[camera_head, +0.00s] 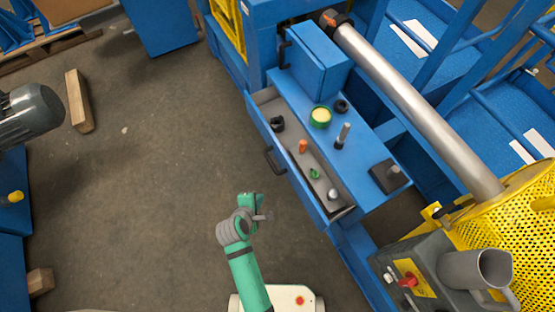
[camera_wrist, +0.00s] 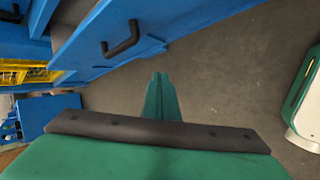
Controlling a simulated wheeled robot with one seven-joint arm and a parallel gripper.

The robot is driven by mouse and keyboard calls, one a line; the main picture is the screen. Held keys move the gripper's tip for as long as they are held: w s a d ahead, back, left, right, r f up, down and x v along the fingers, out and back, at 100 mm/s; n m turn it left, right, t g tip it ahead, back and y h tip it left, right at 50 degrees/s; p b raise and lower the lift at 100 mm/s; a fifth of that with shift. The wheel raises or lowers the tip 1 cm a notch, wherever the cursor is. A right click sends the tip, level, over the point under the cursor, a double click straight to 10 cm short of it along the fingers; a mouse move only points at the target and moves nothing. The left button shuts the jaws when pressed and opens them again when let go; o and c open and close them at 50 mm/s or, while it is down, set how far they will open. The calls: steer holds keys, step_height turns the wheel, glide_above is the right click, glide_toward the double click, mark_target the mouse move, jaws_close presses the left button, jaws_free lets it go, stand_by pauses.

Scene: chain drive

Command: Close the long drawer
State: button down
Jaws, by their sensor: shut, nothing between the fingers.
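The long drawer (camera_head: 310,198) is a blue-fronted drawer with a grey inside, standing open below a blue bench top. A black ring, an orange piece, a green piece and a pale round knob lie in it. Its dark handle (camera_head: 272,160) is on the front face, and the handle also shows in the wrist view (camera_wrist: 122,38). My green gripper (camera_head: 256,199) is in front of the drawer, apart from it, near the floor side below the handle. In the wrist view my gripper (camera_wrist: 158,78) has its fingers together and empty.
A small blue box (camera_head: 312,60), a green-and-yellow round piece (camera_head: 320,117) and a dark block (camera_head: 384,176) with a knob are on the bench top. A grey control box (camera_head: 405,280) and a pitcher (camera_head: 475,270) stand at lower right.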

steer(key=w+a+r+n+g+h, duration=0.3)
steer(key=w+r+n+h, duration=0.25)
steer(key=w+r, duration=0.4)
steer(key=x, duration=0.3)
steer(key=d+r+x, duration=0.1)
steer(key=x, duration=0.7)
steer(key=shift+w+d+r, duration=0.1)
steer(key=shift+w+d, duration=0.2)
steer(key=shift+w, duration=0.1)
steer(key=shift+w+d, duration=0.3)
steer(key=shift+d, duration=0.25)
